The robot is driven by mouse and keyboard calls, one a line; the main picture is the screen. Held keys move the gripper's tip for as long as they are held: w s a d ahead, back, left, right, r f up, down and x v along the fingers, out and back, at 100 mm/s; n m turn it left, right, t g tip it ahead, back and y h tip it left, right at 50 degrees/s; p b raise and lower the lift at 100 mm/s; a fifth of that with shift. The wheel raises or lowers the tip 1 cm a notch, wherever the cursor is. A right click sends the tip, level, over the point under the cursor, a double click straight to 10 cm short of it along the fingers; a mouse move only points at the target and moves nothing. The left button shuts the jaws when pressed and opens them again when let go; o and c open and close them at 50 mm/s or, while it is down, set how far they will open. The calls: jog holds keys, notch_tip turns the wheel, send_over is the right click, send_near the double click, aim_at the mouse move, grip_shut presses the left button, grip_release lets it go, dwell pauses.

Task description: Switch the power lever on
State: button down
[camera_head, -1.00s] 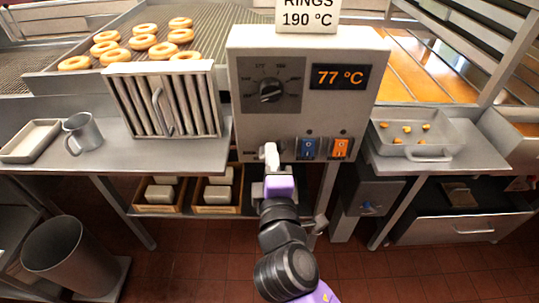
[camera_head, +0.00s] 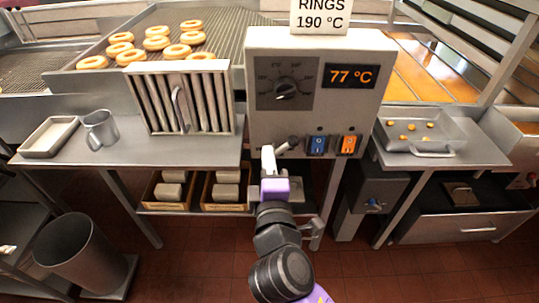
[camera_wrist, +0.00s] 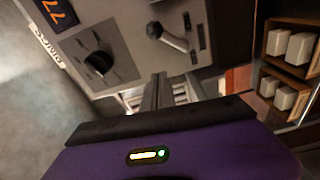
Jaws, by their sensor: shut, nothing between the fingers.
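The power lever (camera_head: 284,146) is a short grey handle on the lower front of the control box (camera_head: 260,125), left of the blue switch. Its handle slants down and left from its pivot. It also shows in the wrist view (camera_wrist: 172,39), with a round pivot and a pale rounded end. I cannot tell from its labels whether it is on. My gripper (camera_head: 267,152) is shut and empty, just left of the lever in the head view. In the wrist view its dark fingers (camera_wrist: 158,90) are apart from the lever.
A blue switch (camera_head: 317,144) and an orange switch (camera_head: 348,144) sit right of the lever. A dial (camera_head: 286,89) and a 77 °C display (camera_head: 352,76) are above. A ribbed metal rack (camera_head: 182,98) stands left of the box. A tray (camera_head: 421,133) lies on the right counter.

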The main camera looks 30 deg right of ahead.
jog(key=b+v, duration=0.1)
jog(key=v, duration=0.7)
dwell(0.4)
